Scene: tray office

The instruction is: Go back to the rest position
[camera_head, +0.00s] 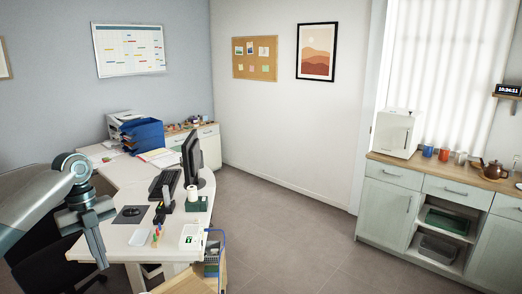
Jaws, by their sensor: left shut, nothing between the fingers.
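My left gripper (99,262) hangs in the lower left of the head view, at the end of my left arm that comes in from the left edge. Its fingers are shut and point down, with nothing held. It shows in front of the near left part of the white desk (118,240). I cannot tell its exact height over the desk. My right gripper is not in view.
A dark chair (50,268) stands at lower left. A cabinet (388,213) lines the right. The floor (285,225) between is clear.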

